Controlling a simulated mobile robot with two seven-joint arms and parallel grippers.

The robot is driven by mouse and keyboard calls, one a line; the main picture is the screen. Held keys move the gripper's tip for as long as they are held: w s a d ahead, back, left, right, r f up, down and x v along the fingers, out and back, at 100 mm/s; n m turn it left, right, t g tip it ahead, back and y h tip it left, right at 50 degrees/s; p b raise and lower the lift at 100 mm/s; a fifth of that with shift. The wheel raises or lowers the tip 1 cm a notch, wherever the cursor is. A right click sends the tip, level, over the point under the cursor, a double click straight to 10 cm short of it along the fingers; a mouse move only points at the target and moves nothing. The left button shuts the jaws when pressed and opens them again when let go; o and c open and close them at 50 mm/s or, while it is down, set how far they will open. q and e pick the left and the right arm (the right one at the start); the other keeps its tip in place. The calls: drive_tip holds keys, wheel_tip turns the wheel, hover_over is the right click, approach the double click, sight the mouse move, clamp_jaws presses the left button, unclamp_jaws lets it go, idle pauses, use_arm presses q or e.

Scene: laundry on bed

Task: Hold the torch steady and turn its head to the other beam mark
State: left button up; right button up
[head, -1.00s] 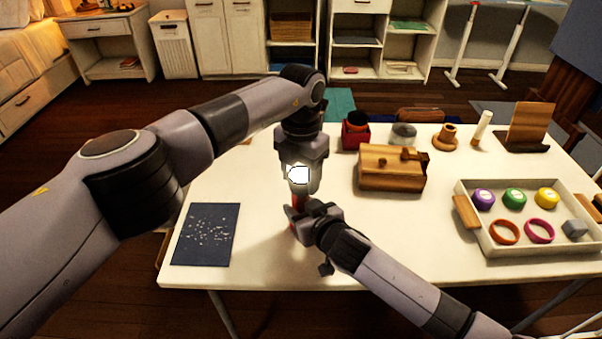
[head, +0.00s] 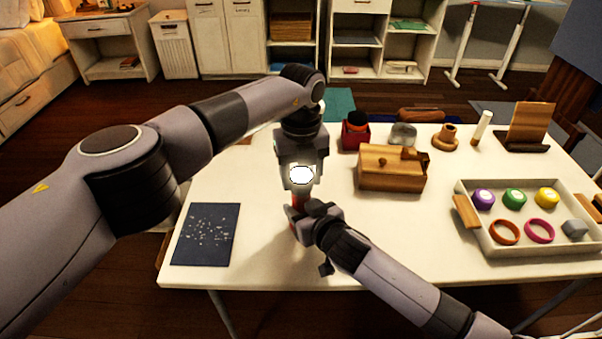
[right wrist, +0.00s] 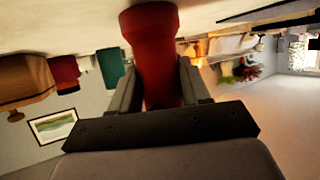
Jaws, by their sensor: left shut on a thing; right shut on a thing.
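The red torch (head: 298,202) stands between my two grippers near the table's middle left, with its bright white lit part (head: 301,175) near the top. My left gripper (head: 302,170) comes down from above and is shut around the torch's head, which it partly hides. My right gripper (head: 297,217) is shut on the red body lower down, from the front right. In the right wrist view the red torch body (right wrist: 160,55) sits between the fingers. The beam marks cannot be made out.
A dark blue speckled sheet (head: 206,234) lies left of the torch. A wooden box (head: 388,170), a red container (head: 354,137) and a white tray (head: 520,245) with coloured rings and discs are to the right. The white tabletop (head: 400,225) is clear between torch and tray.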

sight(301, 174)
use_arm(q)
drive_tip(key=n, duration=0.4)
drive_tip(key=shift+n, duration=0.4)
idle(0.4)
drive_tip(key=o, duration=0.7)
drive_tip(key=shift+o, duration=0.2)
wheel_tip(301, 174, up, 12)
